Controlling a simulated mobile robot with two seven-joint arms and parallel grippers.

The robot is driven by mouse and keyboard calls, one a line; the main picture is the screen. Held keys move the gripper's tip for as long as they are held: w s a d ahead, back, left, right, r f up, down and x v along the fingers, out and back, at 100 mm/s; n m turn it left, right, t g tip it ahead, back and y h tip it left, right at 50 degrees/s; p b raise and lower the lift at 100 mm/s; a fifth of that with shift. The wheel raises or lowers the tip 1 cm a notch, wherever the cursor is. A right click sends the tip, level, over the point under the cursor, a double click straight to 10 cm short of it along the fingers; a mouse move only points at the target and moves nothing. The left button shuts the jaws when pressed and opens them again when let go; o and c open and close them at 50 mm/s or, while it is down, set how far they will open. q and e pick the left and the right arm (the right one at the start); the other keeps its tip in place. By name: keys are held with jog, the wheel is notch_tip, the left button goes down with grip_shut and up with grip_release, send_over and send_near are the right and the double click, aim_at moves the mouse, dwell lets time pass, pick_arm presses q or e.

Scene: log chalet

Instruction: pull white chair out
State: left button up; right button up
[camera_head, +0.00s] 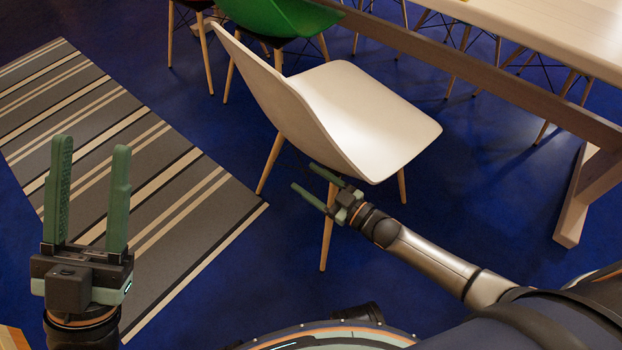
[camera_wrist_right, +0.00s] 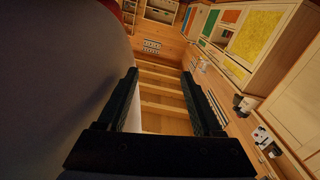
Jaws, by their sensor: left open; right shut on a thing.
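The white chair (camera_head: 358,108) stands upright on wooden legs in the middle of the head view, its back toward the left. My right gripper (camera_head: 304,177) is at the chair's lower near side, by the front leg and the underside of the shell. It is shut on the chair; the exact contact is hard to see. In the right wrist view, the chair's shaded shell (camera_wrist_right: 60,80) fills the left side beside my right gripper's fingers (camera_wrist_right: 160,75). My left gripper (camera_head: 92,147) is open and empty, raised over the striped rug, away from the chair.
A long wooden table (camera_head: 545,30) with a low beam (camera_head: 470,66) and a leg (camera_head: 585,195) is at the right. A green chair (camera_head: 280,17) stands close behind the white one. A striped rug (camera_head: 110,150) lies left. Blue floor is clear between rug and chair.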

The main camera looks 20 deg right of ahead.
pick_arm(q)
jog(key=r+p, duration=0.3)
jog(key=shift+a+r+m, duration=0.2)
jog(key=shift+r+m, duration=0.05)
jog(key=shift+m, duration=0.05)
pick_arm(e)
jog(key=v, duration=1.2)
jog(key=shift+s, duration=0.25)
jog(key=a+r+n+t+y, duration=0.15)
jog(key=a+r, duration=0.25)
jog(key=r, duration=0.5)
jog(key=a+r+t+y, duration=0.15)
jog(key=a+r, duration=0.25)
jog(key=r, duration=0.5)
pick_arm(q)
jog(key=shift+d, duration=0.1)
pick_arm(e)
jog(key=s+r+n+t+y, duration=0.1)
jog(key=s+r+t, duration=0.1)
jog(key=r, duration=0.9)
jog(key=s+r+n+t+y, duration=0.1)
jog(key=s+r, duration=0.4)
jog(key=r, duration=0.7)
jog(key=shift+s+r+t+y, duration=0.3)
jog(key=shift+t, duration=0.2)
